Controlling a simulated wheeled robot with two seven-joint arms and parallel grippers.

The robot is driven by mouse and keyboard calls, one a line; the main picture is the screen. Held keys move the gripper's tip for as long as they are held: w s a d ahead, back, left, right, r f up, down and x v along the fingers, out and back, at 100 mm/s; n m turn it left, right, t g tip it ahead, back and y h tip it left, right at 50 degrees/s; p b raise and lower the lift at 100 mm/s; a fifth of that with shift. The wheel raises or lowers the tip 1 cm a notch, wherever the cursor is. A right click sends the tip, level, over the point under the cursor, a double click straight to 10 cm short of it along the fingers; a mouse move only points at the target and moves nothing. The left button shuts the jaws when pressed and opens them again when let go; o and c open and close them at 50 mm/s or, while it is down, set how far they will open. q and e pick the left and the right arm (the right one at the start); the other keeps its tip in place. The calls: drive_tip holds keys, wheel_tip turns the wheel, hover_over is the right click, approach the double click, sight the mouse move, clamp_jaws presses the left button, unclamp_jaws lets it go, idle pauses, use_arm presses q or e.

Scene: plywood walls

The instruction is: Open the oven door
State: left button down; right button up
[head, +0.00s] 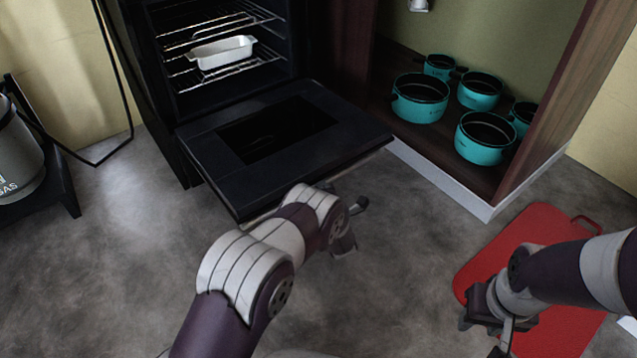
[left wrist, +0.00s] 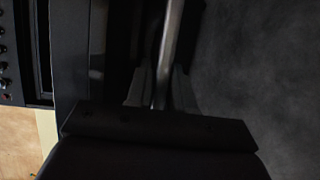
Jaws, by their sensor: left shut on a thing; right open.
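The black oven (head: 195,100) stands at the upper left of the head view. Its door (head: 290,125) is folded down and lies about flat in front of the open cavity. The door's handle, a metal bar, shows in the left wrist view (left wrist: 173,40) between the fingers of my left gripper (left wrist: 160,95), which is shut on it. My right gripper (head: 484,335) is open and empty, above a red board at the lower right.
A white baking dish (head: 222,52) sits on a wire rack inside the oven. Several teal pots (head: 485,140) stand in the open cabinet to the right. The red board (head: 555,335) lies on the floor. A gas cylinder (head: 18,150) stands at left. Floor left of the door is clear.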

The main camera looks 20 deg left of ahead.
sight(316, 159)
use_arm(q)
drive_tip(key=shift+n+g+h, duration=0.3)
drive_tip(key=shift+g, duration=0.3)
drive_tip(key=r+p, duration=0.5)
drive_tip(key=r, duration=0.2)
drive_tip(key=r+p, duration=0.3)
drive_tip(key=r, duration=0.1)
drive_tip(key=shift+w+a+p, duration=0.25)
drive_tip(key=shift+a+p, duration=0.05)
drive_tip(key=c, duration=1.1)
unclamp_jaws()
drive_tip(key=p+v, duration=0.6)
drive_tip(key=v, duration=0.6)
drive_tip(key=shift+s+d+p, duration=0.1)
drive_tip(key=shift+s+p, duration=0.2)
